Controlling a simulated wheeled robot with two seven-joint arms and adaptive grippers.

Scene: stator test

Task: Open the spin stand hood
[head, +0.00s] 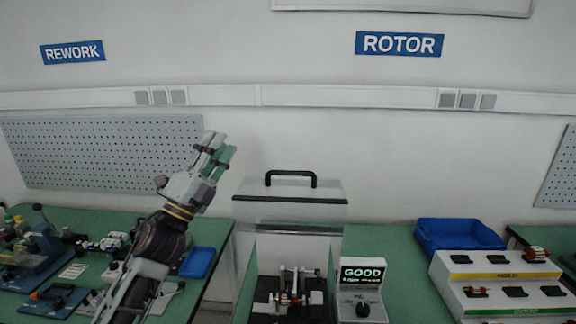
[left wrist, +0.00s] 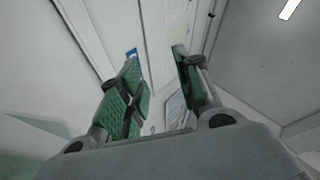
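The spin stand hood (head: 290,212) is a clear box with a black handle (head: 291,174) on top, at the centre of the head view. The spin stand (head: 291,300) with its small fixture shows below it. The clear walls make it hard to tell whether the hood is raised or down. My left gripper (head: 217,150) is up and to the left of the handle, clear of it, with its fingers pointing up. In the left wrist view the green-padded fingers (left wrist: 158,88) are apart with nothing between them. My right gripper is out of view.
A control box (head: 362,290) reading GOOD stands right of the spin stand. A blue bin (head: 459,235) and a stepped white rack (head: 490,285) are farther right. A blue tray (head: 198,262) and several tools lie on the left green table.

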